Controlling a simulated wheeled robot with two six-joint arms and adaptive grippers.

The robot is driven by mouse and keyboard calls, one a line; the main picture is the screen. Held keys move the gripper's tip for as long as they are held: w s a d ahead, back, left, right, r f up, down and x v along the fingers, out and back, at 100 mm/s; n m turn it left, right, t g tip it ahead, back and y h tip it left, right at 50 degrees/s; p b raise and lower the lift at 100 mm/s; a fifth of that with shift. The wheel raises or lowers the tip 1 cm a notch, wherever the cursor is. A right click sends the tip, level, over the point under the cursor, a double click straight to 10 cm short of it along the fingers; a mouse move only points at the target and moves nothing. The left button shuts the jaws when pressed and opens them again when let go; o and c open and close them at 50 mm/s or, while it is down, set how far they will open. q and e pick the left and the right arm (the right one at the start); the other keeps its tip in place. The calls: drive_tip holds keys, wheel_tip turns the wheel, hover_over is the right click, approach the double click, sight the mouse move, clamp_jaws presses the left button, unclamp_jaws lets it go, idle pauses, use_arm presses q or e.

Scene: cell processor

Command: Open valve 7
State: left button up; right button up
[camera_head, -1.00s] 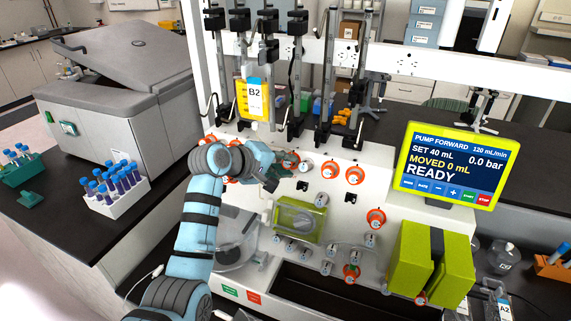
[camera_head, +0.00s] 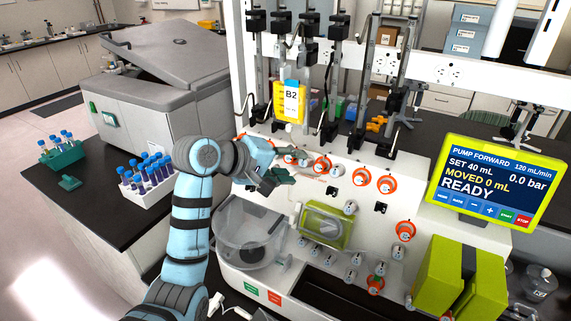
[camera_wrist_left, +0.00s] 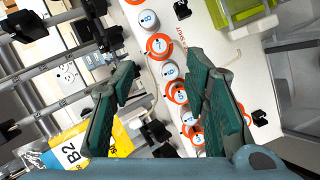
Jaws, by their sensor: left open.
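Valve 7 (camera_head: 322,163) is a knob with an orange ring in the upper row of the white panel. In the left wrist view, valve 7 (camera_wrist_left: 158,46) shows its number, just beyond the gap between the fingertips. My left gripper (camera_head: 291,168) is just left of valve 7 in the head view, with its dark green fingers towards the panel. In the left wrist view the left gripper (camera_wrist_left: 160,66) is open, with nothing held. Valve 6 (camera_wrist_left: 170,71) shows between its fingers. I cannot tell whether any finger touches a knob. My right gripper is not in view.
Valve 8 (camera_wrist_left: 148,18), without an orange ring, sits close beside valve 7. A yellow bag labelled B2 (camera_head: 290,100) hangs above the row. A green pump block (camera_head: 325,226) is below it. The screen (camera_head: 494,184) reads READY.

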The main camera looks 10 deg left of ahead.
use_arm(q)
drive_tip(key=v, duration=0.2)
drive_tip(key=shift+s+a+r, duration=0.15)
drive_tip(key=shift+s+a, duration=0.05)
drive_tip(key=shift+s, duration=0.05)
drive_tip(key=shift+d, duration=0.1)
